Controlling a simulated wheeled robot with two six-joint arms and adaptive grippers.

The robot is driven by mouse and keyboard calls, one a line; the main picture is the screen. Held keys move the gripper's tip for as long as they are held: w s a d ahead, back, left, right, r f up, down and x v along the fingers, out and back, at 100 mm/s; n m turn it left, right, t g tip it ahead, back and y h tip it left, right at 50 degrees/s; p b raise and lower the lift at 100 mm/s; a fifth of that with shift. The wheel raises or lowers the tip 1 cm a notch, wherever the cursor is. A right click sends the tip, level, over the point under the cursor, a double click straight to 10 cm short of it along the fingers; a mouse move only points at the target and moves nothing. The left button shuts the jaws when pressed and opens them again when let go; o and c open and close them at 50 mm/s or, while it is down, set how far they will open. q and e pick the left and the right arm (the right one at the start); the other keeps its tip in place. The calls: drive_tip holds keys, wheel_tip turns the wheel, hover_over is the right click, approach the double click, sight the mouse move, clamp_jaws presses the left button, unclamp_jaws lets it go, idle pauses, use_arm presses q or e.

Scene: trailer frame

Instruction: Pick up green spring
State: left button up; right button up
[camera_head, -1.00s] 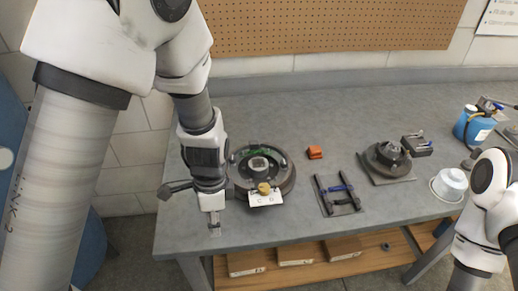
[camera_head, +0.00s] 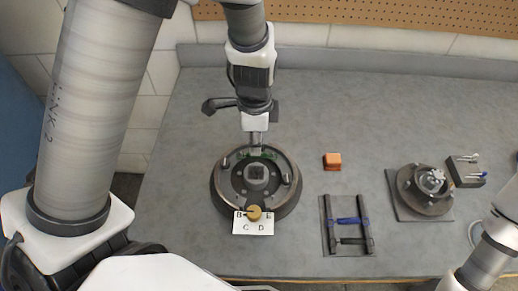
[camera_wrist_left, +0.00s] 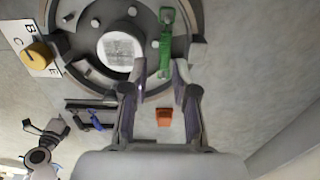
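The green spring (camera_head: 258,154) lies along the back inner part of the round brake drum assembly (camera_head: 223,200), partly hidden by my gripper. In the left wrist view the green spring (camera_wrist_left: 166,42) is a long green piece near the drum's edge. My left gripper (camera_head: 255,149) points down over the back of the drum, close to the spring. In the left wrist view its two fingers (camera_wrist_left: 160,72) are apart, with the near end of the spring at the gap between the tips. Contact cannot be told. My right gripper is out of frame; only its arm shows at lower right.
A lettered white card (camera_head: 254,228) with a brass knob (camera_head: 254,212) is at the drum's front. An orange block (camera_head: 332,161) lies to the right. A dark rack with a blue-handled tool (camera_head: 348,220) and a hub on a plate (camera_head: 424,190) lie further right. The back bench is clear.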

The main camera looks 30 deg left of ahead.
use_arm(q)
drive_tip(key=f, duration=0.2)
drive_tip(key=w+f, duration=0.1)
drive_tip(key=f, duration=0.1)
drive_tip(key=shift+a+f, duration=0.1)
drive_tip(key=shift+f, duration=0.25)
drive_tip(key=shift+w+f, duration=0.15)
drive_tip(key=shift+s+r, duration=0.25)
drive_tip(key=shift+s, duration=0.15)
clamp_jaws()
drive_tip(key=shift+w, duration=0.1)
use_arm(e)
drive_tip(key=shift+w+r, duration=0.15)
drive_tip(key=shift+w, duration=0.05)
